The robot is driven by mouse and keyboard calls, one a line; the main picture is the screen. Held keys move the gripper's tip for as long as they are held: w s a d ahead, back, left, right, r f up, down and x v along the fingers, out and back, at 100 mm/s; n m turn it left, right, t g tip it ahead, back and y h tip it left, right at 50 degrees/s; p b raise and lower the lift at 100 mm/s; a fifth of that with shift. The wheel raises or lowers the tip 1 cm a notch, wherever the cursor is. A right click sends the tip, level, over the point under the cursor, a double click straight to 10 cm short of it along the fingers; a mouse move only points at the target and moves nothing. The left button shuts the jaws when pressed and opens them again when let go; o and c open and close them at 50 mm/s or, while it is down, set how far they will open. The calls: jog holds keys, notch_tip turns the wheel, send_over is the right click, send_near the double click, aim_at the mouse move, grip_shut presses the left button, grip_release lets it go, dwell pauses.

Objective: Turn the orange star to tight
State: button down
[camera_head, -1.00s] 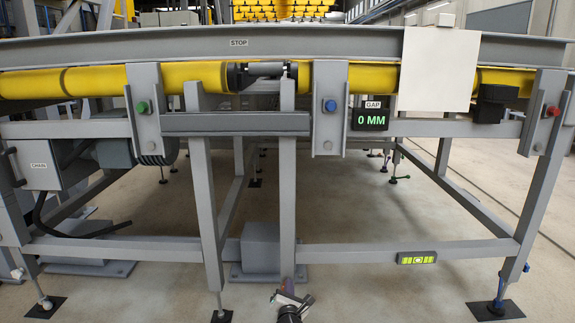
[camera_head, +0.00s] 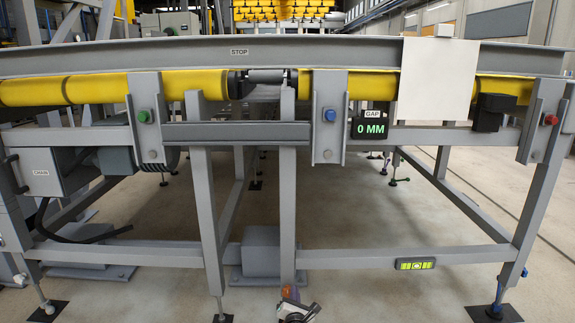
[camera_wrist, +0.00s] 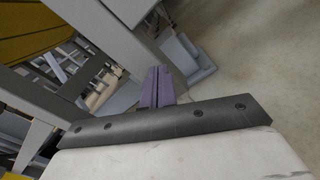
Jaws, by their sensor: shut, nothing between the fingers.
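A small orange patch (camera_head: 290,291) shows at the foot of the middle grey leg, low in the head view. It may be the orange star, but it is too small and too covered to make out its shape. My gripper (camera_head: 287,299) is at the bottom edge of the head view, right by the patch; I cannot tell whether they touch. In the wrist view its purple fingers (camera_wrist: 157,88) are together and empty, pointing toward grey steelwork. No orange shows in the wrist view.
The grey conveyor frame (camera_head: 240,130) with yellow rollers stands ahead. A gap display (camera_head: 369,129) reads 0 MM. A yellow-green level (camera_head: 415,263) sits on the lower rail. A grey block (camera_head: 262,254) stands behind the middle leg. Concrete floor is open to the right.

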jog(key=s+p, duration=0.5)
jog(key=s, duration=0.1)
jog(key=shift+d+r+p, duration=0.15)
jog(key=shift+p, duration=0.2)
